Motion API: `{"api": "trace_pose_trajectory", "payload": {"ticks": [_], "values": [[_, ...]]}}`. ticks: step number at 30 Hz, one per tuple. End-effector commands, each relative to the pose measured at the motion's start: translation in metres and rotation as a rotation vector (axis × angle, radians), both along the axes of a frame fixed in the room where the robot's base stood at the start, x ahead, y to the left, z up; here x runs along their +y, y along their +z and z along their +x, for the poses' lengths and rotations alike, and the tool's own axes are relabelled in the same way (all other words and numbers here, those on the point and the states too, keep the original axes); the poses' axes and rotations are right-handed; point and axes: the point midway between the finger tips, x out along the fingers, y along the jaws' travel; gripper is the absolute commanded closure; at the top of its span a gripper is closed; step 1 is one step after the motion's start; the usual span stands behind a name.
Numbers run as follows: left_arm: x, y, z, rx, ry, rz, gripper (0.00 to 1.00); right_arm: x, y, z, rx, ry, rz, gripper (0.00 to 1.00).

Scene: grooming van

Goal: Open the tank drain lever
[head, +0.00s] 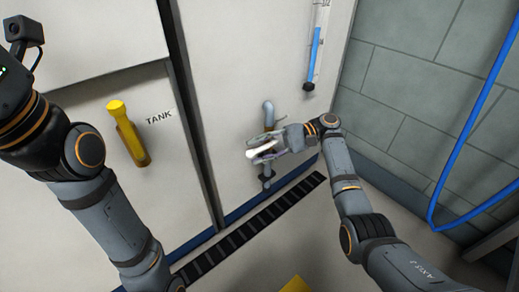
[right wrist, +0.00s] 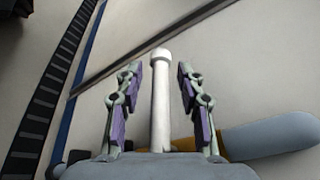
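A grey drain pipe (head: 268,108) with a yellow collar stands on the white panel, in the middle of the head view. A white lever (head: 262,149) sticks out from it. My right gripper (head: 268,146) is at the lever. In the right wrist view the white lever (right wrist: 160,100) lies between the two purple-padded fingers of the gripper (right wrist: 158,80), with a visible gap on each side. The grey pipe (right wrist: 270,138) and yellow collar (right wrist: 183,145) show behind the gripper. My left gripper is out of view; only the left arm shows.
A yellow handle (head: 128,133) sits on the left panel beside the word TANK. A sight tube (head: 315,45) with blue liquid is mounted above right of the pipe. A black floor grate (head: 250,230) runs below. A blue hose (head: 470,120) hangs at the right wall.

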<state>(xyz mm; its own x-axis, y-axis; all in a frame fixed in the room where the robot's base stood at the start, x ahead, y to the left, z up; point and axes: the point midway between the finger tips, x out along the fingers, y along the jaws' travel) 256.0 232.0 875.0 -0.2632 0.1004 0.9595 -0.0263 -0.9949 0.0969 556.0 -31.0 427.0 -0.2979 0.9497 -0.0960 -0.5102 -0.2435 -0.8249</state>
Motion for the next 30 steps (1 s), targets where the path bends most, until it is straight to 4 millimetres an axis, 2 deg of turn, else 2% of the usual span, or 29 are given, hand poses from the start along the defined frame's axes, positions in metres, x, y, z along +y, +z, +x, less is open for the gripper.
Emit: {"api": "trace_pose_trajectory", "payload": {"ticks": [6,15,18,30], "values": [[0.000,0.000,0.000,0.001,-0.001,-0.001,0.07,-0.005,0.001,0.002,-0.001,-0.001,-0.002,0.62],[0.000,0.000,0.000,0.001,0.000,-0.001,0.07,-0.057,0.006,0.019,0.000,-0.003,-0.002,0.62],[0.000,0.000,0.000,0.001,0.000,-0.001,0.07,-0.067,0.007,0.022,0.000,-0.002,-0.001,0.62],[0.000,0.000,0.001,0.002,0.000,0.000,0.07,-0.071,0.007,0.022,0.004,-0.002,-0.001,0.62]]}}
